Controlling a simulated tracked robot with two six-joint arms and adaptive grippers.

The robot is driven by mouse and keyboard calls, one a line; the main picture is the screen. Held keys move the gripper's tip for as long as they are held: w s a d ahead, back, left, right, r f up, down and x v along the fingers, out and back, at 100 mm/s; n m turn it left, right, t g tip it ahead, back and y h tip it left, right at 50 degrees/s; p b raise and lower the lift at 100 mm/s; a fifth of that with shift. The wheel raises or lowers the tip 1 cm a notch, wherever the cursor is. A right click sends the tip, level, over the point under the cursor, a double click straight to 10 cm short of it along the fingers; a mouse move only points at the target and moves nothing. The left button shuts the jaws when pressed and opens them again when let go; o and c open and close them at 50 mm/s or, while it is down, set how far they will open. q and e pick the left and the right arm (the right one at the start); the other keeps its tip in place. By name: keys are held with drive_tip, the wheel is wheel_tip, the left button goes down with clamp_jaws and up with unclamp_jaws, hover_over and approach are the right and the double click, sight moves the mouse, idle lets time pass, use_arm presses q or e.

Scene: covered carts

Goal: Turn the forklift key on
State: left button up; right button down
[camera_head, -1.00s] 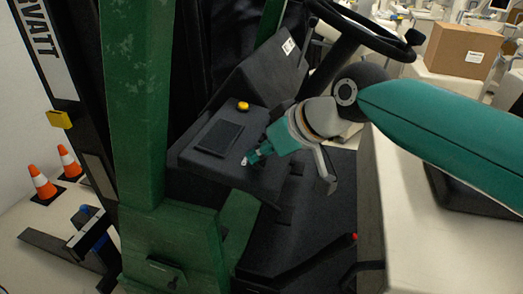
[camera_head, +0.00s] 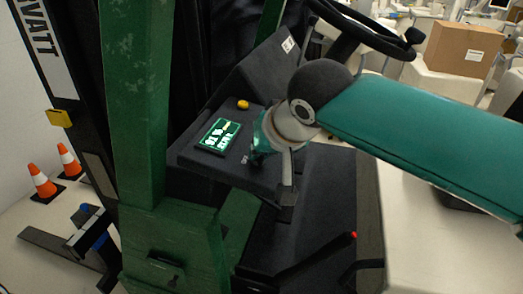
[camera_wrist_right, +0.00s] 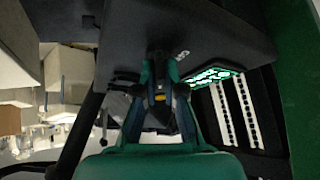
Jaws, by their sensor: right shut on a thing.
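The forklift's dark dashboard (camera_head: 215,163) is in the middle of the head view. Its small display (camera_head: 220,134) is lit green with white marks; it also shows lit in the right wrist view (camera_wrist_right: 214,77). My right gripper (camera_head: 258,158) is at the dashboard's right front part, beside small white marks (camera_head: 244,159). In the right wrist view its fingers (camera_wrist_right: 160,65) are close together against the panel. It is shut on the key, which is mostly hidden between the fingers. My left gripper is not in view.
A yellow button (camera_head: 243,104) sits behind the display. The black steering wheel (camera_head: 365,28) is at the upper right. A green post (camera_head: 137,110) stands left of the dashboard. Orange cones (camera_head: 42,181) and a cardboard box (camera_head: 463,50) are farther away.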

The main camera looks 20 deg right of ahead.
drive_tip(key=c, duration=1.3)
unclamp_jaws()
drive_tip(key=v, duration=1.2)
